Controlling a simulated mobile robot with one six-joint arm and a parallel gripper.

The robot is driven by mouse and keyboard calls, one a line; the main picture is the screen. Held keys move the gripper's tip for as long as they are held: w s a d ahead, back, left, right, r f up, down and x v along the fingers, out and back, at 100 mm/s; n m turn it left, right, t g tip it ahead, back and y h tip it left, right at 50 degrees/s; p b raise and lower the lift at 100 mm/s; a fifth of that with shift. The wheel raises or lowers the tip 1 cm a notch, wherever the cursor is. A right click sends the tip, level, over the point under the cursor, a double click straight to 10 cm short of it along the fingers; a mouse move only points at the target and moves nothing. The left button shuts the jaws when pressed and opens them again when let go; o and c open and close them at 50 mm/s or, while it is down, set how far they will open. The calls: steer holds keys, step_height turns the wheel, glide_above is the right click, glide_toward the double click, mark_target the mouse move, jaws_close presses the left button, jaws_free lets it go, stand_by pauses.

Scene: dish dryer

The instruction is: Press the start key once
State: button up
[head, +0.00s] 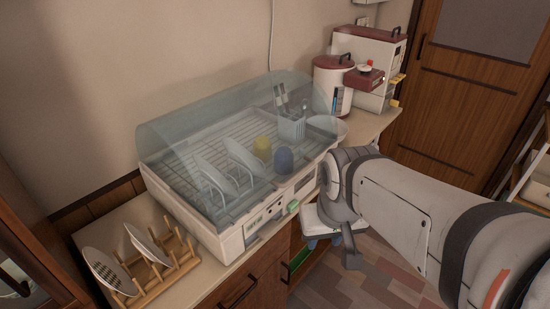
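The dish dryer (172,192) stands on the counter with its clear curved cover (195,125) down. Its white front carries a panel with small markings (262,216), a green key (293,207) and a darker panel to the right (305,182). The markings are too small to read, so I cannot tell which key is the start key. My gripper (323,242) is in front of the dryer, to the right of and below the green key, and appears apart from it. Its fingers are small and partly hidden, so their opening is unclear.
Plates, a blue cup (283,160), a yellow cup (263,146) and a utensil holder (292,127) sit under the cover. A wooden rack (168,266) with plates stands at left. A red-lidded rice container (378,68) and pot stand behind right. Open floor lies in front.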

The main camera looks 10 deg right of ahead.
steer(key=shift+c, duration=0.5)
jaws_close()
stand_by(1.2)
